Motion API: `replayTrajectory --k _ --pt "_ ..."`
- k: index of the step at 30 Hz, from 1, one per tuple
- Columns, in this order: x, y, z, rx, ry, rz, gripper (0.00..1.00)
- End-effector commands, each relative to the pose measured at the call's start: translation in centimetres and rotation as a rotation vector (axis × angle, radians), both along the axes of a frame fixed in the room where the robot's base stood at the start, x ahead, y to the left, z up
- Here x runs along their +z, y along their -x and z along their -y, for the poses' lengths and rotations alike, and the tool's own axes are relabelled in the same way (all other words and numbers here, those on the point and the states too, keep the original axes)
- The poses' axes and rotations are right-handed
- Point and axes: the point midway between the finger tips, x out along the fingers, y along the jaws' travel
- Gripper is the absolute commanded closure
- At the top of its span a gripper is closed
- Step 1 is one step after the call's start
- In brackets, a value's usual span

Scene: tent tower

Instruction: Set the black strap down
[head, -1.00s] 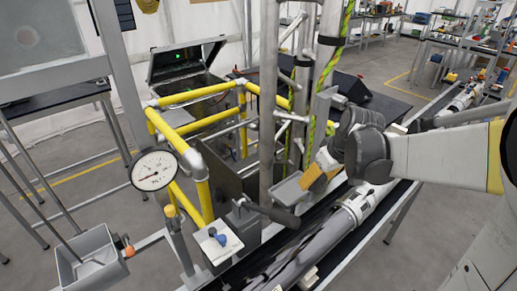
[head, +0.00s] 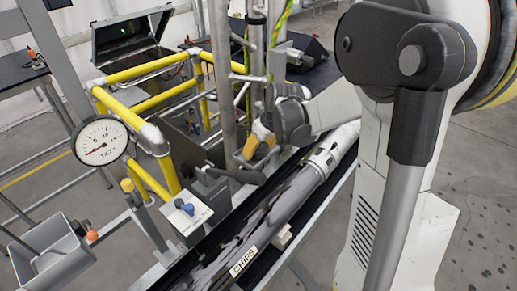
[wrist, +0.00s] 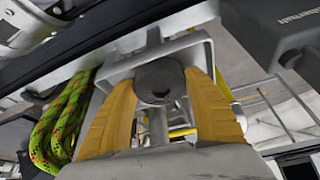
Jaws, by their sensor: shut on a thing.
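My gripper (head: 256,146) has yellow-orange fingers and points down and left beside the metal poles in the head view. In the wrist view my gripper (wrist: 160,88) has its two fingers on either side of a dark, rounded piece (wrist: 160,80). A light grey metal frame (wrist: 205,48) surrounds the fingertips on the far side. I cannot tell whether the held piece touches it.
A long pipe (head: 285,205) in a dark trough runs below my gripper. Yellow rails (head: 145,71) and a round gauge (head: 101,141) stand to the left. Green rope (wrist: 62,120) hangs close by the left finger. A grey bin (head: 50,255) is at lower left.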

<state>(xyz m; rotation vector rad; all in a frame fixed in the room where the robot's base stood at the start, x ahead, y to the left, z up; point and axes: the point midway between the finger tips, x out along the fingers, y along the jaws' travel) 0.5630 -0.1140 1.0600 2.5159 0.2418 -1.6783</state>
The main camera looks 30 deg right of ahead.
Motion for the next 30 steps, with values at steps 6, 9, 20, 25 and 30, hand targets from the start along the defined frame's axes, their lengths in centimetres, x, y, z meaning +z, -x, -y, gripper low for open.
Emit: replayTrajectory --k 6,9,20,25,30 --pt "-0.3 0.0 0.0 0.0 0.0 0.0 0.2" --pt "-0.2 0.0 0.0 0.0 0.0 0.0 0.2" --pt "1.7 0.6 0.1 -0.001 0.0 0.0 0.2" --pt "5.4 2.1 0.4 -0.001 0.0 0.0 0.2" --pt "8.7 3.5 0.6 -0.001 -0.001 0.0 0.2"
